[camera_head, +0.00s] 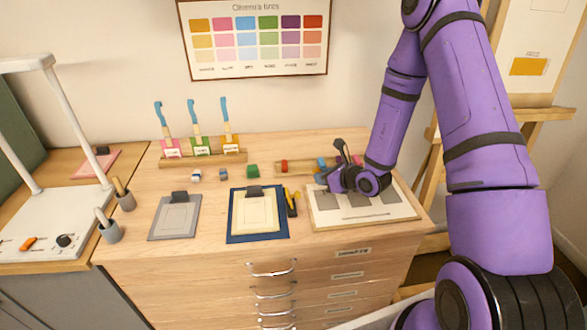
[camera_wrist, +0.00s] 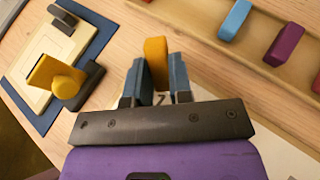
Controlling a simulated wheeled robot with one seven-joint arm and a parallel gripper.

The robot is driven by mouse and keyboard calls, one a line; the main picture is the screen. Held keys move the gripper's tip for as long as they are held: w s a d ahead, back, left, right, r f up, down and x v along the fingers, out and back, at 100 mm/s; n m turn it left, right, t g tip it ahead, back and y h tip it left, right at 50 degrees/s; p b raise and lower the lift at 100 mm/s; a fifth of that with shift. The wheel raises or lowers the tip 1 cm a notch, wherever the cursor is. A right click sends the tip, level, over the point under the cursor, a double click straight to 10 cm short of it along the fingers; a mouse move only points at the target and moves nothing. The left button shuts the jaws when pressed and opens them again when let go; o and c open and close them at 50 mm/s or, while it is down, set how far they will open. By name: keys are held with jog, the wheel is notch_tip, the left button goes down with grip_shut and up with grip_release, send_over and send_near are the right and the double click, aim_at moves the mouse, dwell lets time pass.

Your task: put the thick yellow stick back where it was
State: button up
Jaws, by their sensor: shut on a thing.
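The thick yellow stick (camera_wrist: 156,62) is between the two fingers of my gripper (camera_wrist: 155,85) in the wrist view, which are shut on it. In the head view my gripper (camera_head: 340,182) is just in front of the wooden rack and by the pale board; the stick is hidden there.
A yellow and black tool (camera_head: 290,202) lies left of my gripper, beside a blue mat (camera_head: 236,238) with a cream clipboard. A pale board with grey patches (camera_head: 405,211) lies at the right.

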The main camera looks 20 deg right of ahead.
jog(key=s+m+g+h, duration=0.1)
jog(key=s+d+g+h, duration=0.1)
jog(key=s, duration=0.1)
jog(key=s+m+g+h, duration=0.1)
jog(key=s+h, duration=0.1)
jog(key=shift+d+m+g, duration=0.3)
jog(key=shift+d, duration=0.05)
jog(key=s+d+m+g+h, duration=0.1)
jog(key=s+d, duration=0.1)
jog(key=s+d+r+m+g, duration=0.1)
jog(key=s+d+m+g, duration=0.1)
jog(key=s, duration=0.1)
jog(key=s+d+m+g+h, duration=0.1)
jog(key=s+d+g, duration=0.1)
jog(key=s, duration=0.1)
jog(key=shift+d+r+h, duration=0.3)
jog(key=shift+d+r, duration=0.05)
jog(key=shift+d, duration=0.05)
jog(key=shift+s+d+r+m+g, duration=0.3)
jog(key=shift+s+d+m+g, duration=0.1)
jog(key=shift+s+d+m, duration=0.25)
jog(key=shift+s+d+r, duration=0.15)
jog(key=shift+s+d, duration=0.05)
jog(key=shift+s, duration=0.15)
